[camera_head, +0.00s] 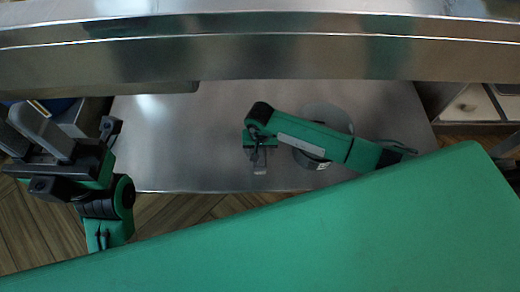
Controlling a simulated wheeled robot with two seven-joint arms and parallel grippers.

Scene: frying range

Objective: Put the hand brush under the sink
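No hand brush can be made out in the head view. The sink unit's steel front edge (300,58) crosses the top, with a wide steel lower shelf (190,150) beneath it. My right gripper (259,166) is over this shelf near its front edge, fingers pointing toward the front. Its fingers overlap in this view, so their gap cannot be judged, and nothing is clearly seen between them. My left gripper (26,136) is at the far left, beside the shelf, with its two grey fingers apart and no object seen between them.
A round grey metal item (328,117) shows on the shelf, partly behind my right arm. A dark blue item (62,105) is partly hidden behind my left gripper. Drawer fronts (470,103) stand at right. Wooden floor (165,212) lies in front of the shelf.

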